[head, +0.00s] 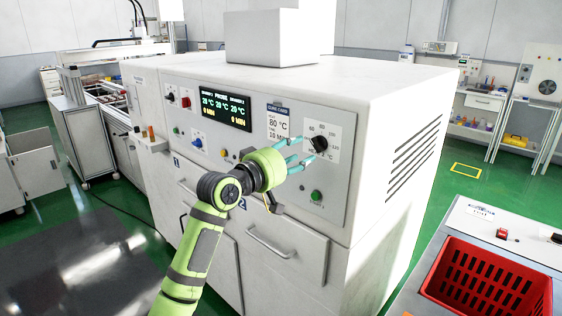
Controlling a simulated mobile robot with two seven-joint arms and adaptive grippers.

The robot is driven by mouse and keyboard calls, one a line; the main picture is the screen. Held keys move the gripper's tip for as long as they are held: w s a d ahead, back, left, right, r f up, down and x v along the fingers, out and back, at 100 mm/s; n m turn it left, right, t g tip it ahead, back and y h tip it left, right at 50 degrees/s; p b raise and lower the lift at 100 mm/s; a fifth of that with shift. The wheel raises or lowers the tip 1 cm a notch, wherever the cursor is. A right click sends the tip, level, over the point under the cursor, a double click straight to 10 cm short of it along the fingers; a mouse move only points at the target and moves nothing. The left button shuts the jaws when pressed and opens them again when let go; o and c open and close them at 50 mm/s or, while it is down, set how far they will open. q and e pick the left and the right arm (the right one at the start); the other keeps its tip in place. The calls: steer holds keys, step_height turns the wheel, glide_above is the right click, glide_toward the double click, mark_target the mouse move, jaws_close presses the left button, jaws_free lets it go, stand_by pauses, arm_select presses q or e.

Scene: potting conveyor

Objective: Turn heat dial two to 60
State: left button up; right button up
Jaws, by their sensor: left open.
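A black heat dial (319,144) sits on a white scale plate at the right of the oven's front panel, with small numbers including 60, 80 and 100 around it. Its exact setting is too small to read. My left gripper (306,150) is open, its teal fingertips at the dial, one above and one below left of it. I cannot tell whether they touch it. A display (226,111) on the panel reads 20 °C in several columns. A card (278,122) beside the dial reads 80 °C and 10 min. My right gripper is out of view.
The white oven (380,110) fills the middle, with a drawer handle (270,243) below the panel. A green button (316,195) is under the dial. A red crate (487,285) stands on a bench at lower right.

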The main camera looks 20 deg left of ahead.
arm_select(q)
steer(key=v, duration=0.6)
stand_by(0.3)
steer(key=s+a+f+g+y, duration=0.1)
steer(key=a+f+g+y, duration=0.15)
steer(key=f, duration=1.75)
steer(key=a+f+g+y, duration=0.1)
steer(key=f+g+y, duration=0.15)
steer(key=f, duration=1.65)
steer(key=s+d+f+m+g, duration=0.1)
steer(key=s+f+g, duration=0.1)
steer(key=s+f, duration=0.7)
steer(key=s+f+m+g, duration=0.1)
steer(key=s+f+g, duration=0.35)
steer(key=f, duration=0.75)
steer(key=s+d+f+m+g, duration=0.1)
steer(key=s+f, duration=0.4)
steer(key=s, duration=0.8)
steer(key=s+d+f+m+g, duration=0.2)
steer(key=s+f, duration=0.4)
steer(key=s, duration=0.7)
steer(key=s+d+f+m+g+y, duration=0.1)
steer(key=s+f, duration=0.4)
steer(key=s, duration=0.8)
steer(key=shift+s+d+f+m, duration=0.2)
steer(key=shift+d+m, duration=0.4)
steer(key=shift+m, duration=0.2)
